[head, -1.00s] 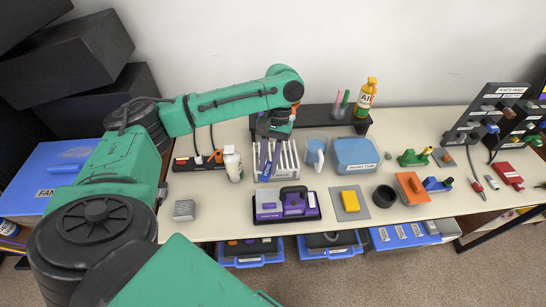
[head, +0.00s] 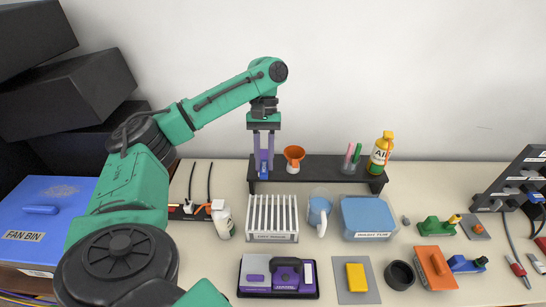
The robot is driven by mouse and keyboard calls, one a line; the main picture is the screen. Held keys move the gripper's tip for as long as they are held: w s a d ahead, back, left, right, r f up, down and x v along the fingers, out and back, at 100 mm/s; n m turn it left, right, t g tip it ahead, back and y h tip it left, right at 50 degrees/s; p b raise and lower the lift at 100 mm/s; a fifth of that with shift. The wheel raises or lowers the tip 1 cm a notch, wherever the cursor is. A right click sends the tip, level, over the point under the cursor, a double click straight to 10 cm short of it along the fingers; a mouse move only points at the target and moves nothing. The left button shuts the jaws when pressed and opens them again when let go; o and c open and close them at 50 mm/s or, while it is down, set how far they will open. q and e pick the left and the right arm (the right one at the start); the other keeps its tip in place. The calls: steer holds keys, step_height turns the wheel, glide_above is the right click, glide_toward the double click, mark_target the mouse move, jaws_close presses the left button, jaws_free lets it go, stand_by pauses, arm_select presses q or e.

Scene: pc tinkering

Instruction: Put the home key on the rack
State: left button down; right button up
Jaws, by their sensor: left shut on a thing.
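My left gripper (head: 264,172) points down at the left end of the black shelf, behind the white rack. It is shut on a small purple and blue piece (head: 263,164) held upright between its fingers. I cannot read any marking on it, so I cannot tell if it is the home key. Whether its lower end touches the shelf is unclear. The white slotted rack (head: 271,237), with a label on its front, stands on the table in front of the shelf. No key shows clearly in its slots. My right gripper is not in view.
A white bottle (head: 224,220) stands left of the rack, a blue mug (head: 319,213) and blue tub (head: 368,217) right. A purple tool tray (head: 279,275) lies in front.

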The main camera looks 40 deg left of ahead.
arm_select(q)
steer(key=b, duration=0.3)
glide_above(265, 213)
steer(key=w+a, duration=0.1)
step_height(265, 213, down, 7)
step_height(265, 213, down, 6)
steer(key=shift+w+r+b, duration=0.1)
steer(key=shift+b, duration=0.35)
step_height(265, 213, down, 5)
steer(key=shift+f, duration=0.15)
steer(key=c, duration=0.7)
jaws_free()
steer(key=shift+f, duration=0.1)
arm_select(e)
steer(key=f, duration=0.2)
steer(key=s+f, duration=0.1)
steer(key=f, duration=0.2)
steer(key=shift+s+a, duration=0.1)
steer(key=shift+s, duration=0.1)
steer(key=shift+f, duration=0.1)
